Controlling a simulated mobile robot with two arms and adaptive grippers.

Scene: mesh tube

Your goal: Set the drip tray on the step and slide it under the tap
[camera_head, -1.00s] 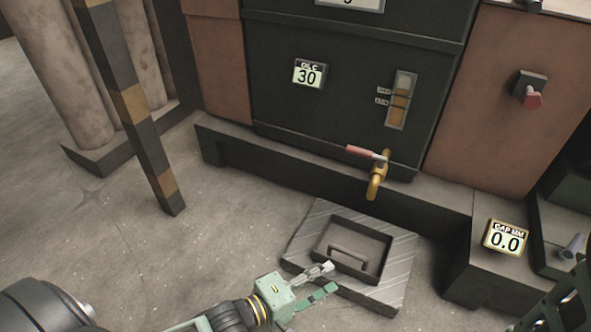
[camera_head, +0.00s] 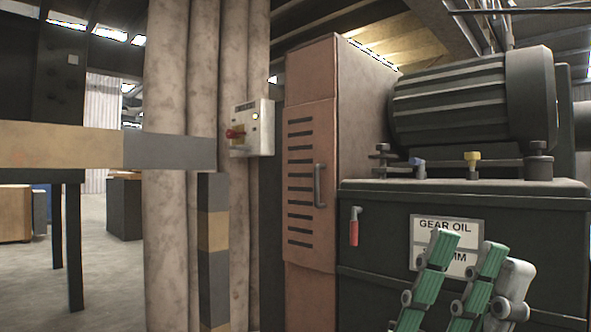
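The drip tray, the step and the tap are all outside this view. The dark green machine front (camera_head: 375,255) fills the lower right and carries a white GEAR OIL sign (camera_head: 424,247).
A yellow-and-dark striped barrier bar (camera_head: 100,147) crosses the left, with a striped post (camera_head: 213,250). Pale columns (camera_head: 170,200) stand behind. A switch box (camera_head: 252,128), a brown vented cabinet (camera_head: 310,190) and a large motor (camera_head: 470,100) are beyond.

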